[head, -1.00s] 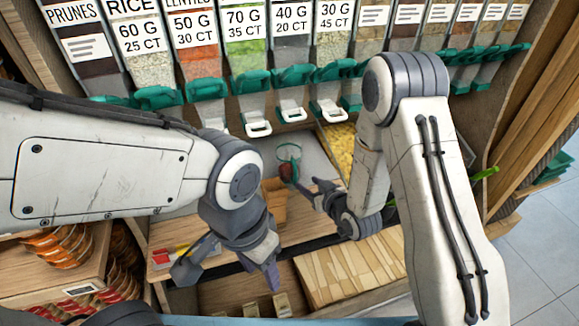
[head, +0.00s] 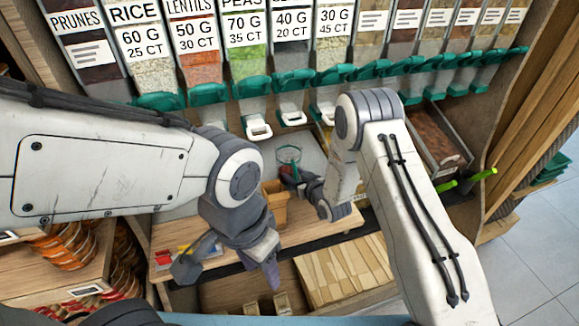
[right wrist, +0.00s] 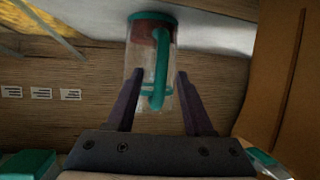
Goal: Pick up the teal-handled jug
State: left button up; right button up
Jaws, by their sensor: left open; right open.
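The clear jug (head: 289,153) with a teal rim stands on a pale surface below the dispensers in the head view. In the right wrist view the jug (right wrist: 136,60) shows its teal handle (right wrist: 158,88) facing my right gripper (right wrist: 158,76). That gripper is open, its two dark fingers apart on either side of the handle and the jug's near part. I cannot tell whether they touch it. In the head view my right gripper (head: 290,176) partly covers the jug's lower part. My left gripper (head: 228,275) is open and empty, low and in front of the wooden shelf.
A row of dispensers with teal spouts (head: 209,94) hangs behind the jug. A brown box (head: 273,206) stands close to my right gripper. Red and yellow items (head: 180,252) lie on the left of the wooden shelf. A bin (head: 435,143) is at right.

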grip_shut()
dwell(1.4)
